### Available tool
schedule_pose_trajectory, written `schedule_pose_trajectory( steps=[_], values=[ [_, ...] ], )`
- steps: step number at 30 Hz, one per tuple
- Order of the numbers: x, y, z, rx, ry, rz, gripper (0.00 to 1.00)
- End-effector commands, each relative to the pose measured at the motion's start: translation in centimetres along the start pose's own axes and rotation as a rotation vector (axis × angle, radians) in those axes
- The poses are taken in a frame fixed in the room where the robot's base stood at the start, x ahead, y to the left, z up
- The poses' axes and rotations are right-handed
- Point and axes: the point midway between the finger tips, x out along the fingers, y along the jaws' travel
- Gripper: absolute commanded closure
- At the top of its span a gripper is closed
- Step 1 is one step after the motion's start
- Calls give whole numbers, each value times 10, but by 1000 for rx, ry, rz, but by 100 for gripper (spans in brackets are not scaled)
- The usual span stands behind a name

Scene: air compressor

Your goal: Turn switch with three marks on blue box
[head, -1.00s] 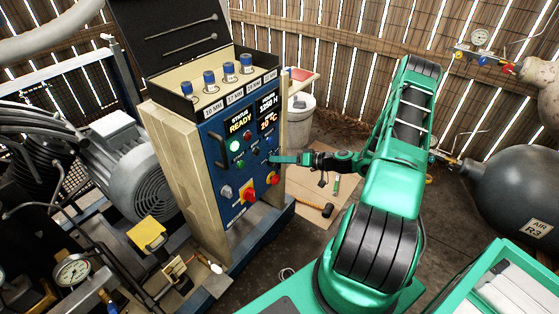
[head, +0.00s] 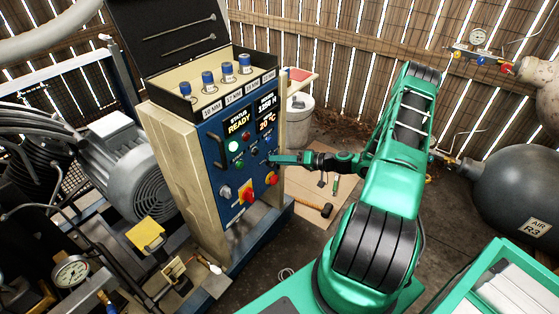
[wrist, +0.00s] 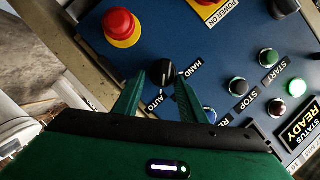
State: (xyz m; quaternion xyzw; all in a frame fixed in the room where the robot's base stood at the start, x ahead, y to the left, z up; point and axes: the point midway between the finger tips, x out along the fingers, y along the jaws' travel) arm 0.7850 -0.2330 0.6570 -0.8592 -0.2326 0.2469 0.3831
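The blue box front (head: 207,165) stands left of my arm and fills much of the wrist view (wrist: 235,45). A black rotary switch (wrist: 163,73) sits on it, with the marks AUTO and HAND legible beside it; I cannot read a third mark. My gripper (wrist: 161,84) is open, with one green fingertip on each side of the switch. I cannot tell whether either finger touches it. In the head view my gripper (head: 272,158) reaches the panel from the right and hides the switch.
A red emergency button (wrist: 121,25) on a yellow base is up and left of the switch. A red rotary handle (wrist: 205,3) is near the top. START (wrist: 268,57) and STOP (wrist: 238,86) buttons lie to the right. A hammer (head: 318,208) lies on the floor.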

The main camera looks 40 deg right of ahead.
Motion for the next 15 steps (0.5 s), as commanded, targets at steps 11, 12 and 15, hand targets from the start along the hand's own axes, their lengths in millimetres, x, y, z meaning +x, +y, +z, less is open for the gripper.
schedule_pose_trajectory(
  steps=[11, 12, 15],
  values=[
    [1, -1, 1, 1, -2, -3, 66],
    [1, -2, 1, 1, -3, -3, 66],
    [0, -2, 1, 1, -3, -4, 66]
  ],
)
